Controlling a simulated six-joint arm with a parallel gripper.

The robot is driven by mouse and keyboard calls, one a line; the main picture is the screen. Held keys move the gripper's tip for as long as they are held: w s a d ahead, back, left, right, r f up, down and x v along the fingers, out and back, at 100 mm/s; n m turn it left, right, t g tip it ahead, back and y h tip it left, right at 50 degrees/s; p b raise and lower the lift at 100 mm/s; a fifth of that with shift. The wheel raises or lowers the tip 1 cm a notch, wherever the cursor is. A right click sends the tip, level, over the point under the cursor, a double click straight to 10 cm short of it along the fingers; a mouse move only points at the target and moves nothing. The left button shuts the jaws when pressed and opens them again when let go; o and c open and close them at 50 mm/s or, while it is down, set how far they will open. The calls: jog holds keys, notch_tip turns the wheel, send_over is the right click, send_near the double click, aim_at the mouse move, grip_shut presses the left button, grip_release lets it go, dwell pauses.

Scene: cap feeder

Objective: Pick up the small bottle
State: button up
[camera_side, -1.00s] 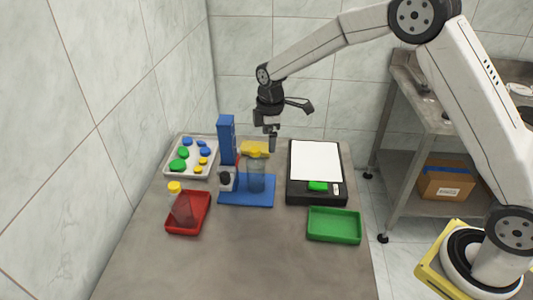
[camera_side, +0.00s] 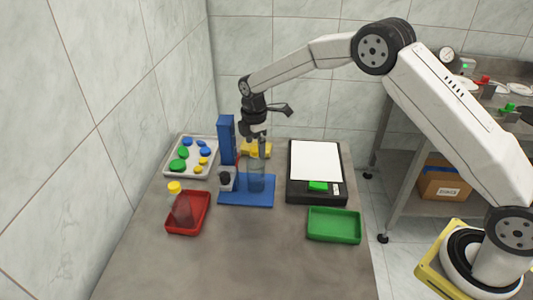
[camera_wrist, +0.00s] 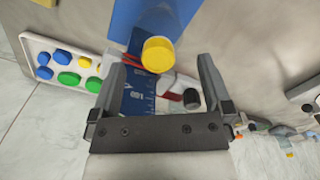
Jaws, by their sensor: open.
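A clear grey bottle (camera_side: 256,178) stands upright on the blue base of a stand (camera_side: 247,196) in the side view. My gripper (camera_side: 257,152) is just above it, fingers pointing down, open. The fingers overlap the bottle's top in this view, so contact cannot be told. In the wrist view a round yellow cap (camera_wrist: 159,54) shows between the open fingers of my gripper (camera_wrist: 158,78); nothing is clamped. A second bottle (camera_side: 181,207), reddish with a yellow cap, leans in the red tray (camera_side: 172,230) at the left.
The blue column (camera_side: 226,140) and a dark knob (camera_side: 225,179) stand close left of the bottle. A tray of coloured caps (camera_side: 167,171) is farther left. A black scale-like device (camera_side: 316,197) and a green tray (camera_side: 334,239) are at right. The front table is clear.

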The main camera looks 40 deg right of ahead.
aim_at(256, 169)
jog(key=shift+f, duration=0.2)
jog(key=shift+d+f, duration=0.1)
jog(key=shift+f, duration=2.35)
jog(key=shift+w, duration=0.1)
grip_shut()
